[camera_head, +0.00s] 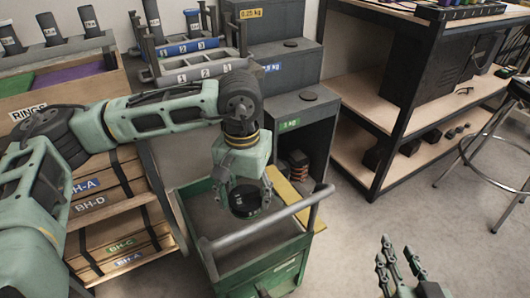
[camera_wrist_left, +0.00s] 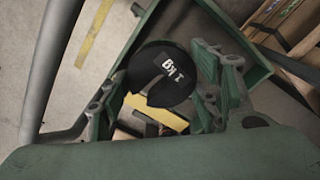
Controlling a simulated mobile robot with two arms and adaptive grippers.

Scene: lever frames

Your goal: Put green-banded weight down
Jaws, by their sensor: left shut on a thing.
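My left gripper (camera_head: 246,205) is shut on a black slotted weight (camera_head: 243,199), over the green cart (camera_head: 262,247). In the left wrist view the weight (camera_wrist_left: 148,65) is a dark disc with a slot and a white "1 kg" mark, beside the gripper's green fingers (camera_wrist_left: 221,82). I cannot make out a green band on it. Whether it touches the cart's surface is not clear. My right gripper (camera_head: 401,266) is open and empty at the lower right, over the floor.
A grey stepped stand (camera_head: 306,108) with weight labels, one green, stands behind the cart. The cart's grey handle bar (camera_head: 266,230) runs across its front. A black shelf (camera_head: 397,135) is at the right, a stool (camera_head: 510,150) beyond.

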